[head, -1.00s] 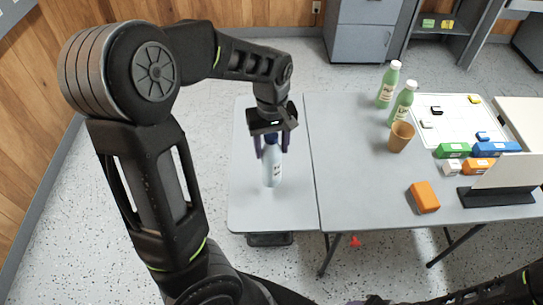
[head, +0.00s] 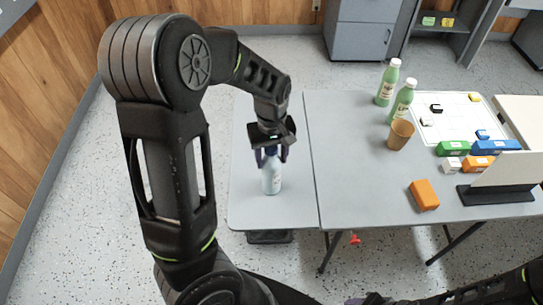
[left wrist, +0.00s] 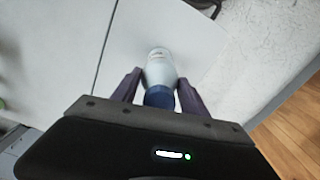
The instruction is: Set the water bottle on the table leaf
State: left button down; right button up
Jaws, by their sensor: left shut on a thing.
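The water bottle (head: 271,181) is pale blue with a dark blue cap. It is upright over the table leaf (head: 245,207), the narrow grey section left of the seam. My left gripper (head: 271,158) is shut on its upper part from above. In the left wrist view the bottle (left wrist: 159,66) sits between the two purple fingers of my left gripper (left wrist: 158,80), over the pale leaf (left wrist: 195,30). I cannot tell whether its base touches the leaf. Only a sliver of my right gripper (head: 373,299) shows at the bottom edge of the head view.
The main table (head: 350,185) adjoins the leaf on the right. The leaf around the bottle is clear.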

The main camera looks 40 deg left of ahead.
pick_arm(q)
jog(key=shift+f, duration=0.2)
jog(key=c, duration=0.6)
grip_release()
jog(key=shift+r, duration=0.1)
notch_tip(320, 180, up, 12)
jog(key=shift+r+b, duration=0.15)
jog(key=shift+b, duration=0.25)
